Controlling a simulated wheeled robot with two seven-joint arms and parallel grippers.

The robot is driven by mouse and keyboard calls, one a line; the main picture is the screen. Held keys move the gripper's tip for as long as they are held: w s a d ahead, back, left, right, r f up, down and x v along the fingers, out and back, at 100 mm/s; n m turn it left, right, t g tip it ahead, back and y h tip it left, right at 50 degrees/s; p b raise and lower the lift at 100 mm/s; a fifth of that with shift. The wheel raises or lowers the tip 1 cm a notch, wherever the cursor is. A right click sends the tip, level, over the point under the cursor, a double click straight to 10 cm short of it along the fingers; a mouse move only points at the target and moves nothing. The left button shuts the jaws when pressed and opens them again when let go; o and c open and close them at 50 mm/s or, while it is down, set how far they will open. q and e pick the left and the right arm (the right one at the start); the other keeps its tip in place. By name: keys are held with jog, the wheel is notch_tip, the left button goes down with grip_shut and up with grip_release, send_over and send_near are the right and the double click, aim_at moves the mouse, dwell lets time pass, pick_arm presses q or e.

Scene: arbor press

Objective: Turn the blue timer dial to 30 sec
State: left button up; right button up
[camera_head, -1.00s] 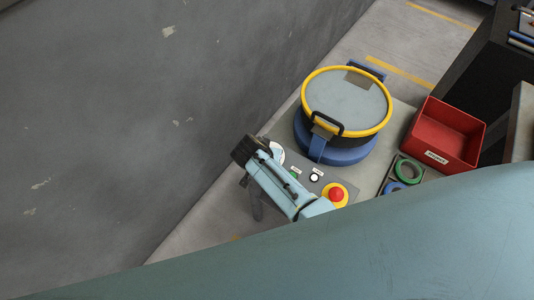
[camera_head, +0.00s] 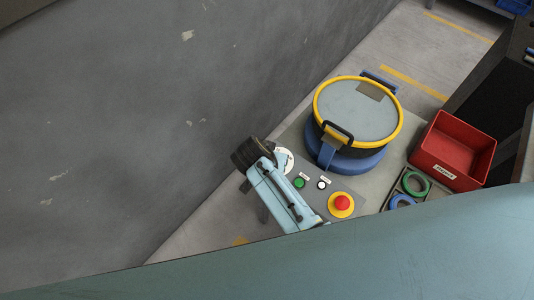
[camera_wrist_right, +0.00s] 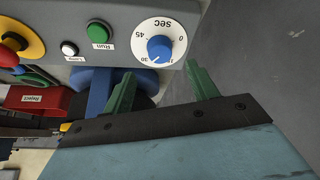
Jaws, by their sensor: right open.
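The timer dial is a white disc (camera_wrist_right: 176,30) with a blue knob (camera_wrist_right: 159,48) at its centre, upside down in the right wrist view. Its scale shows 0, 45, 30 and SEC; the knob's exact setting is too small to read surely. In the head view only part of the white dial (camera_head: 286,158) shows beside my right arm. My right gripper (camera_wrist_right: 160,70) is open, its two green fingers apart and empty. The knob appears just beyond the gap between the fingertips, with no visible contact. In the head view the fingers are hidden. My left gripper is not in view.
On the panel are a green Run button (camera_head: 299,183), a white button (camera_head: 322,184) and a red emergency stop (camera_head: 342,203). A yellow-rimmed round vessel (camera_head: 358,110) stands behind. A red Reject bin (camera_head: 455,150) and green (camera_head: 415,184) and blue rings (camera_head: 402,201) lie right.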

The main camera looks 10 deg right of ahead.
jog(key=v, duration=0.6)
jog(key=shift+r+p, duration=0.2)
jog(key=shift+p, duration=0.2)
